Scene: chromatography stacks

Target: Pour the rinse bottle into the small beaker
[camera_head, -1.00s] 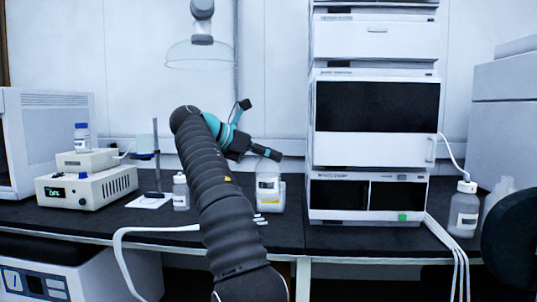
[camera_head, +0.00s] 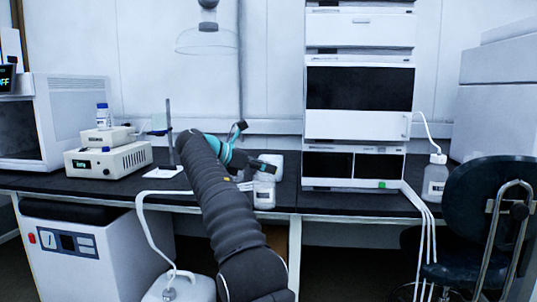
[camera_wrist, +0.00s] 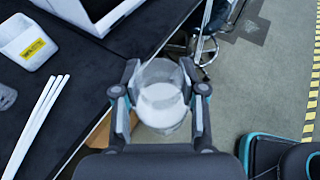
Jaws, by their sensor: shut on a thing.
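My gripper (camera_head: 266,168) is shut on a clear, round vessel with a white label, which I take to be the rinse bottle (camera_head: 264,192). In the wrist view the fingers (camera_wrist: 162,90) clasp both sides of this bottle (camera_wrist: 160,106), which looks whitish inside. It hangs roughly upright, and the wrist view shows floor beneath it, just off the bench edge. A small clear round vessel, possibly the small beaker (camera_wrist: 6,97), is cut off at the left edge of the wrist view. I cannot make it out in the head view, where my arm hides part of the bench.
A white tub with a yellow label (camera_wrist: 28,42) stands on the bench (camera_wrist: 110,50) near white sticks (camera_wrist: 38,122). The chromatography stack (camera_head: 358,125) is to the right, a stand (camera_head: 170,140) to the left. A chair (camera_head: 490,215) is at right, a jug (camera_head: 178,288) below.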

